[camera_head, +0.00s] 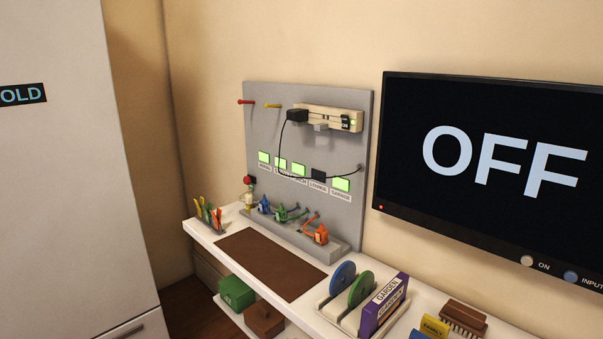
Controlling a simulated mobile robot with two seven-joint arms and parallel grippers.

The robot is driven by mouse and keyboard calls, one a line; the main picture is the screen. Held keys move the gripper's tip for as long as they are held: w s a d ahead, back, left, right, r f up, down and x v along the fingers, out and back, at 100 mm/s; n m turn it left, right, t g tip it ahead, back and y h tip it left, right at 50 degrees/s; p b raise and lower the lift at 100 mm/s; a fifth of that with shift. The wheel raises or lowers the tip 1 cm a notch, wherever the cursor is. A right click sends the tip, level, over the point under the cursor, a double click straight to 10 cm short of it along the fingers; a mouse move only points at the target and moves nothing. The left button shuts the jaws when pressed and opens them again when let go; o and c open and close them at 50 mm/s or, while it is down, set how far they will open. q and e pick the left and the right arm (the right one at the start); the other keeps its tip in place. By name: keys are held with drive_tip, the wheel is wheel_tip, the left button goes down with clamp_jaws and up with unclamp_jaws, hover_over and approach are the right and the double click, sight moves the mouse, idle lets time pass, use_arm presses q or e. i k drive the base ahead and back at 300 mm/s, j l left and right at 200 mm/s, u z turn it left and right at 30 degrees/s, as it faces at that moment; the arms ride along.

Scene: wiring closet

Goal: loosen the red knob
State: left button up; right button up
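A small round red knob (247,180) shows near the lower left edge of the grey wall panel (330,215), beside a small black part. A red peg (245,102) also sticks out at the panel's upper left, with a yellow peg (272,105) next to it. The knob is too small in view to tell how tight it is. Neither of my grippers is in view.
The panel bears a beige power strip (340,118), a black cable and several green displays. Blue, green and orange plugs (320,234) stand along its base. The white shelf (202,236) holds a brown mat (270,265), discs and a purple box (383,303). A screen (490,165) reads OFF.

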sight(247, 180)
drive_tip(key=i+j+z, duration=0.1)
drive_tip(key=j+z, duration=0.15)
drive_tip(key=j, duration=0.55)
drive_tip(key=j+z, duration=0.3)
drive_tip(key=j, duration=0.45)
